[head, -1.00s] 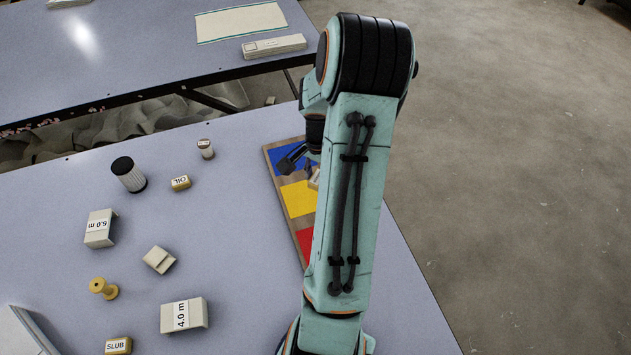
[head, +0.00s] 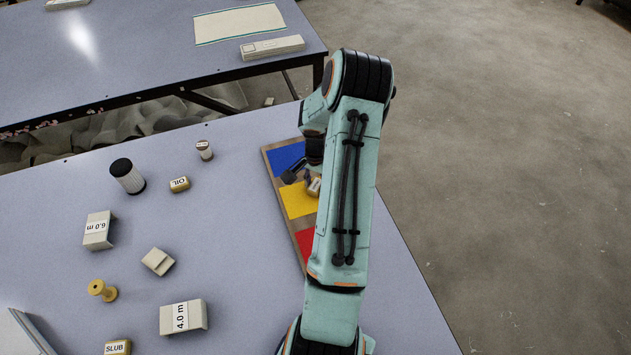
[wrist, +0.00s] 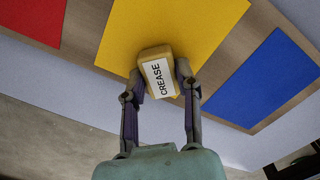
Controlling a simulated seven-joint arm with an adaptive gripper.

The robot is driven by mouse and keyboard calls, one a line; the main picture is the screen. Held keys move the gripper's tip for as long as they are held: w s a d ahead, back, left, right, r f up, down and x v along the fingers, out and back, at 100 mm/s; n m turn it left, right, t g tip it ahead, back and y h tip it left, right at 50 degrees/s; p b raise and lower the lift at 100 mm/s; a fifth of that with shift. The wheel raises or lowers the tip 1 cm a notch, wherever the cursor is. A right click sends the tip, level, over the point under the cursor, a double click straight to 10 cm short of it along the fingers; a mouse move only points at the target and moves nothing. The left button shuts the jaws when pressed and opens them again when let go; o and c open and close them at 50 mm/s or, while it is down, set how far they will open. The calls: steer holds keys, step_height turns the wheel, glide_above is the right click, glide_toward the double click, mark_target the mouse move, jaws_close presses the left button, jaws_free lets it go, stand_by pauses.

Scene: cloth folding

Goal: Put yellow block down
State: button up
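A yellow block labelled CREASE (wrist: 157,76) is between the two fingers of my gripper (wrist: 159,75) in the wrist view. The fingers lie against its two sides, so the gripper looks shut on it. The block is over the edge of the yellow square (wrist: 165,28) on the wooden board; I cannot tell whether it touches the square. In the head view the block (head: 314,187) shows beside the yellow square (head: 296,201), partly hidden by my arm. My gripper (head: 302,179) is also partly hidden there.
The wooden board (head: 270,163) also bears a blue square (head: 287,157) and a red square (head: 305,242). Left on the table are an OIL block (head: 179,184), a black-capped cylinder (head: 128,178), a spool (head: 102,291), a SLUB block (head: 118,347) and several pale blocks.

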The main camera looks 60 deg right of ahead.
steer(key=o, duration=0.4)
steer(key=shift+r, duration=0.1)
step_height(320, 180, up, 12)
steer(key=w+a+r+n, duration=0.4)
steer(key=w+a+r, duration=0.1)
steer(key=a, duration=0.4)
steer(key=a+r+n, duration=0.3)
steer(key=a, duration=0.4)
steer(key=a+r+n, duration=0.2)
steer(key=a+n, duration=0.1)
steer(key=a, duration=0.4)
steer(key=s+a+n, duration=0.3)
steer(key=a, duration=0.1)
steer(key=s+a+n, duration=0.3)
steer(key=s+a, duration=0.1)
steer(key=a, duration=0.1)
steer(key=s+a+r+n, duration=0.1)
steer(key=s+a+n, duration=0.2)
steer(key=a, duration=0.1)
steer(key=shift+s+a+y, duration=0.35)
steer(key=shift+y, duration=0.05)
